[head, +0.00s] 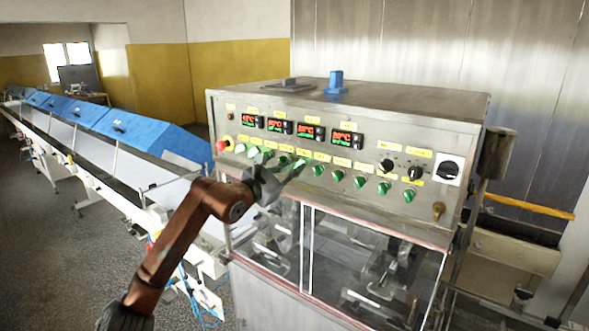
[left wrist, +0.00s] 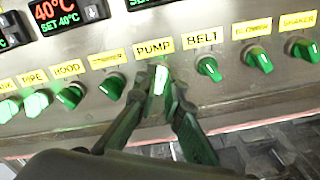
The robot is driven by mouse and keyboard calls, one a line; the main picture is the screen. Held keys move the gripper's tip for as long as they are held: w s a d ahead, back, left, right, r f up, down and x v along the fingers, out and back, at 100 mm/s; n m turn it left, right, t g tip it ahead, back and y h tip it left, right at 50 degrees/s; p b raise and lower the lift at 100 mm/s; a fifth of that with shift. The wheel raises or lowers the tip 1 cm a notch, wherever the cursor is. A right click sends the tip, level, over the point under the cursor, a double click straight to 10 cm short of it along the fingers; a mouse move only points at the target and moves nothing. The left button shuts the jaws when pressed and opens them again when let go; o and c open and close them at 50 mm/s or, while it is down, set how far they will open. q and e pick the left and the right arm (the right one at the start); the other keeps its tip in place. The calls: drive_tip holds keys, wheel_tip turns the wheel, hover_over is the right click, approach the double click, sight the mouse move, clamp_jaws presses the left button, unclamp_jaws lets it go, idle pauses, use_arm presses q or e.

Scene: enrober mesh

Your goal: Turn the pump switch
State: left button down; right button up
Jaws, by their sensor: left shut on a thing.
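The pump switch (left wrist: 160,82) is a green knob below the yellow PUMP label (left wrist: 153,45), seen in the left wrist view. Its grip bar stands close to upright there. My left gripper (left wrist: 161,98) is shut on this knob, with one dark finger on each side of it. In the head view my left gripper (head: 288,170) reaches the row of green knobs on the front of the steel control panel (head: 440,195), and it hides part of that row. My right gripper is in neither view.
The belt switch (left wrist: 209,68) is close to the right of my fingers, and another green knob (left wrist: 112,86) is to the left. A red button (head: 221,145) is at the panel's left end. Glass doors (head: 340,250) lie below. A blue-covered conveyor (head: 130,130) runs along the left.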

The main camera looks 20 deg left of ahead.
use_arm(q)
drive_tip(key=n+b, duration=0.1)
drive_tip(key=n, duration=0.4)
drive_tip(key=n+b, duration=0.2)
drive_tip(key=n, duration=0.4)
drive_tip(key=shift+a+r, duration=0.1)
drive_tip(key=shift+a, duration=0.1)
drive_tip(key=shift+n, duration=0.3)
idle(0.3)
drive_tip(key=c, duration=2.1)
unclamp_jaws()
drive_tip(key=shift+o, duration=0.3)
